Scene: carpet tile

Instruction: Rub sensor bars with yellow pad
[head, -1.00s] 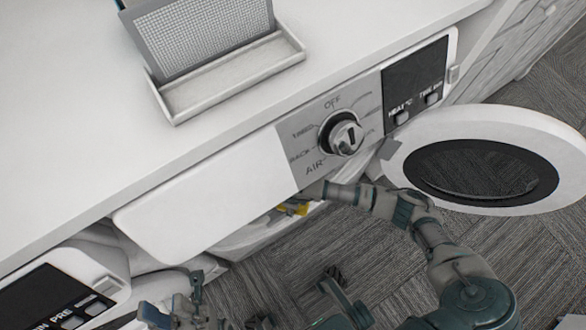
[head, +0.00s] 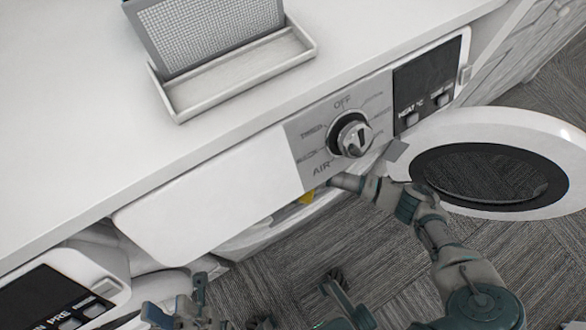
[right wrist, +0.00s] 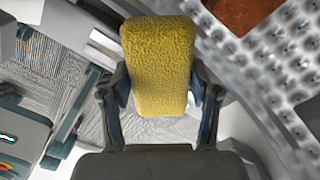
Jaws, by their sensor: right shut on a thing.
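The yellow pad (right wrist: 158,62) is a rough, rounded block held between the fingers of my right gripper (right wrist: 160,95) in the right wrist view. In the head view only a small yellow patch of the pad (head: 307,198) shows below the dryer's front panel; the right fingers are hidden there. The perforated metal drum wall (right wrist: 290,75) is close on the right of the pad in the wrist view. I cannot make out the sensor bars for certain. My left gripper (head: 176,308) is at the lower left of the head view, fingers apart and empty.
The round dryer door (head: 490,165) stands open to the right of my right arm. The dial (head: 352,137) is on the panel above. A lint screen (head: 205,35) stands in a white tray (head: 245,72) on top. Carpet (head: 280,280) lies below.

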